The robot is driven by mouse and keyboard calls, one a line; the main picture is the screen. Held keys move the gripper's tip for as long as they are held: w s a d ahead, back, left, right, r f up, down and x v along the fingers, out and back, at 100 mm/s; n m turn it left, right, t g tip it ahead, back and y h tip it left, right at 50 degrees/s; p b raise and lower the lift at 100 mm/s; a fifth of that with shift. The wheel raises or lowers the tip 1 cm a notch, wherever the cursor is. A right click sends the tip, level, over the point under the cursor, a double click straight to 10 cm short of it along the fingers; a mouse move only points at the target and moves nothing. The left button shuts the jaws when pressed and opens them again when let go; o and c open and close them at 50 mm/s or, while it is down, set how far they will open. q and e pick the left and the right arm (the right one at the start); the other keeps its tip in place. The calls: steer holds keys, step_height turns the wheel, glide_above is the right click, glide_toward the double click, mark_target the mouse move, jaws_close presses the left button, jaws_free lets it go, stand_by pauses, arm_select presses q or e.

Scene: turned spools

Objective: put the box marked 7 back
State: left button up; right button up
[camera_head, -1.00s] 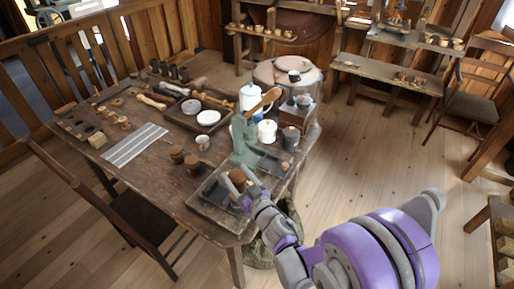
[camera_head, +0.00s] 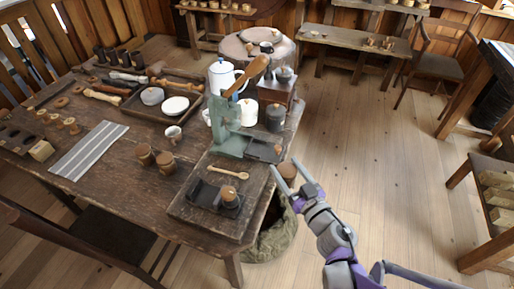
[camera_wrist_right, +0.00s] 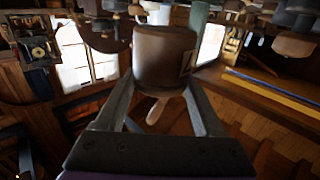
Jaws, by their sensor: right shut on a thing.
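My right gripper (camera_head: 296,183) is shut on a small round brown box (camera_head: 287,170), held out beside the table's right edge. In the wrist view the box (camera_wrist_right: 164,58) sits between the fingers, with a pale label at its right side; I cannot read a number on it. Two similar brown boxes, a left one (camera_head: 144,154) and a right one (camera_head: 166,162), stand on the table. Another brown piece (camera_head: 229,196) sits at the black holder (camera_head: 205,194) on the dark board (camera_head: 185,212). My left gripper is not in view.
A green press (camera_head: 222,122) with a wooden lever stands by the right edge. Floor at right is open.

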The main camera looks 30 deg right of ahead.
steer(key=w, duration=1)
steer(key=w+d, duration=0.1)
steer(key=w, duration=0.4)
steer(key=shift+w+b, duration=0.2)
steer(key=shift+b, duration=0.1)
steer(key=w, duration=0.2)
steer(key=shift+w+d, duration=0.15)
steer(key=shift+w, duration=0.15)
step_height(320, 180, down, 3)
steer(key=shift+w+r+b, duration=0.15)
steer(key=shift+b, duration=0.25)
steer(key=shift+f, duration=0.2)
steer(key=shift+f, duration=0.1)
steer(key=shift+f, duration=0.15)
steer(key=o, duration=1.5)
